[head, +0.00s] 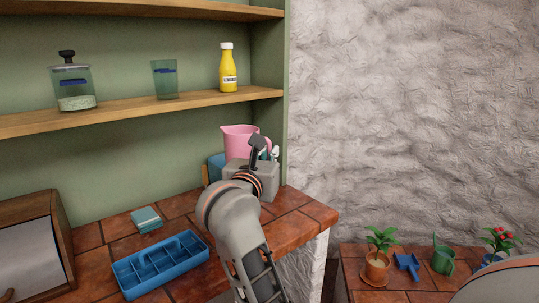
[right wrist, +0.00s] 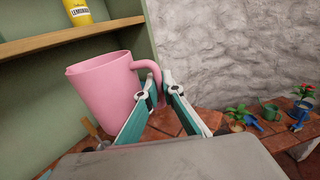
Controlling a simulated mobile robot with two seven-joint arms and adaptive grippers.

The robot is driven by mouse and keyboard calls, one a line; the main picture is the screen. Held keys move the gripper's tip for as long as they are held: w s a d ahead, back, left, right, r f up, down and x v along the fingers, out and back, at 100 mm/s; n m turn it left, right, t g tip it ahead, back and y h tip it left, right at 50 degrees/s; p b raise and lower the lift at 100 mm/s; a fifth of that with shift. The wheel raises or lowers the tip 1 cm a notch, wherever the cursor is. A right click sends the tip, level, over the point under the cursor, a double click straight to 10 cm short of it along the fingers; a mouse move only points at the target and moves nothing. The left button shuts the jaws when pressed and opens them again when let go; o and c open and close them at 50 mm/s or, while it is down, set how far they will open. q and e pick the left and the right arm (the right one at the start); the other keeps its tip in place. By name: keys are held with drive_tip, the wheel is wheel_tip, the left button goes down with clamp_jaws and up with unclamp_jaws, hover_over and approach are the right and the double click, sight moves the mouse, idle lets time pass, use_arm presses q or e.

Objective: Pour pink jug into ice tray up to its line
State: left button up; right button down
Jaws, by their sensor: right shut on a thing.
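The pink jug (head: 236,141) shows at the back right of the counter in the head view, partly hidden behind my right gripper (head: 258,146). In the right wrist view the jug (right wrist: 103,95) is upright, and my right gripper (right wrist: 160,92) is shut on its handle. I cannot tell what is inside the jug. My left gripper is not in view.
A teal folded item (head: 146,219) lies behind the tray. A wooden box (head: 37,243) stands at the left. The shelf holds a jar (head: 73,85), a glass (head: 165,79) and a yellow bottle (head: 228,68). Potted plants (head: 377,260) stand on a lower surface at the right.

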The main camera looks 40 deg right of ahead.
drive_tip(key=shift+a+f, duration=0.2)
drive_tip(key=shift+f, duration=0.05)
use_arm(q)
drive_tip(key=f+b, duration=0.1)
drive_tip(key=b, duration=0.1)
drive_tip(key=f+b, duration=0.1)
drive_tip(key=b, duration=0.1)
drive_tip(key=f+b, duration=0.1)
drive_tip(key=b, duration=0.1)
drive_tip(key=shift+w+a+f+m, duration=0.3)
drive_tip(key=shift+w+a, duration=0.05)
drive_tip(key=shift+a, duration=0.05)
use_arm(e)
drive_tip(key=s+a+f+n+t+y, duration=0.2)
drive_tip(key=a+f+n+t+y, duration=0.3)
drive_tip(key=a+f, duration=0.8)
drive_tip(key=a+y, duration=0.1)
drive_tip(key=y, duration=0.1)
drive_tip(key=shift+f+n+y, duration=0.35)
drive_tip(key=shift+n+y, duration=0.05)
drive_tip(key=shift+a, duration=0.1)
